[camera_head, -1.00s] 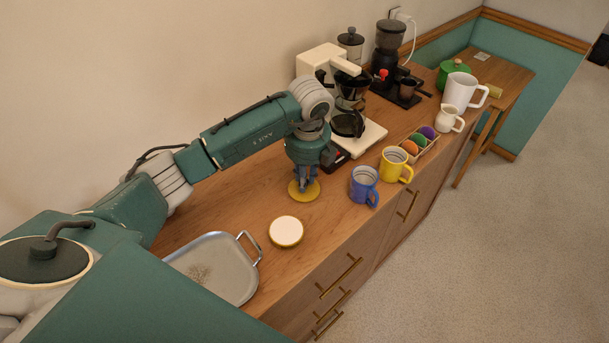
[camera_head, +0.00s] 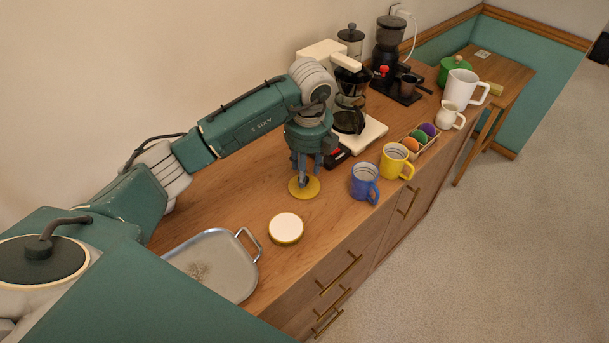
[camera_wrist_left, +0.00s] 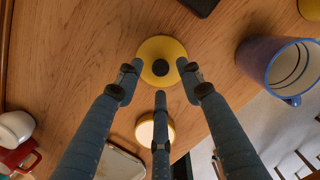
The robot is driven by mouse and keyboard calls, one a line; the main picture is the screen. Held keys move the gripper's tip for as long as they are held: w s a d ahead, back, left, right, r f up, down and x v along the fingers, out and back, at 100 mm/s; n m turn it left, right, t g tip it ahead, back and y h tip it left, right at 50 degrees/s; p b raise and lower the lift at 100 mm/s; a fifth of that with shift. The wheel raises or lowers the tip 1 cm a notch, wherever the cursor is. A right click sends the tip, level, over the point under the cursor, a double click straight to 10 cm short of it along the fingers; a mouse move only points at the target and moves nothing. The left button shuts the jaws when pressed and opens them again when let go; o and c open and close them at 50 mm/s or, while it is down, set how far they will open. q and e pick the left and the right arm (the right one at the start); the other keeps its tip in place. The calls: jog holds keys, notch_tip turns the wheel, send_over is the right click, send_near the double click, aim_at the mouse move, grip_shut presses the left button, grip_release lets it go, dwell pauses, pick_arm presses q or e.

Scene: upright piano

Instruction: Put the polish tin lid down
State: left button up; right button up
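The polish tin lid (camera_head: 304,191), a yellow disc with a dark knob, lies flat on the wooden cabinet top. In the left wrist view the lid (camera_wrist_left: 148,51) is below and beyond the fingers, its knob bare. My left gripper (camera_head: 303,176) is above the lid; in the wrist view its three fingers (camera_wrist_left: 163,77) are spread apart with nothing between them. The open tin (camera_head: 286,229), round and yellow-rimmed with a pale top, stands nearer the front edge; the wrist view shows it partly hidden by a finger (camera_wrist_left: 147,130). My right gripper is not in view.
A metal tray (camera_head: 222,260) lies at the near left. A blue mug (camera_head: 363,182) and a yellow mug (camera_head: 393,161) stand right of the lid. A coffee maker (camera_head: 372,133) stands behind. Bare wood lies left of the lid.

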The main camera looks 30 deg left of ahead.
aim_at(306, 190)
pick_arm(q)
notch_tip(306, 190, up, 9)
jog(key=b, duration=0.1)
jog(key=shift+s+d, duration=0.4)
jog(key=shift+d, duration=0.05)
jog(key=shift+r, duration=0.1)
